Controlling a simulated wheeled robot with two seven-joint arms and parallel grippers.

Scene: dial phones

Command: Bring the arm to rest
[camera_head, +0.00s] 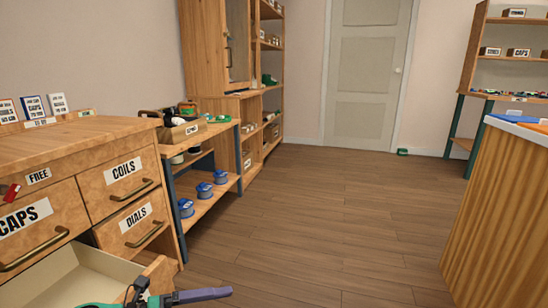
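Part of what looks like my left gripper (150,298) shows at the bottom edge, in front of an open drawer. It has a black body with green and purple-grey parts. Most of it is cut off by the frame, so I cannot tell whether it is open or shut or holds anything. My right gripper is not in view. The open drawer (70,278) has a pale interior, and the part that shows looks empty.
A wooden cabinet (100,150) with labelled drawers stands at the left. A shelf unit (215,190) with blue spools (205,190) is beyond it. A counter (500,215) stands at the right. The wooden floor (320,220) between is clear towards the door (366,90).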

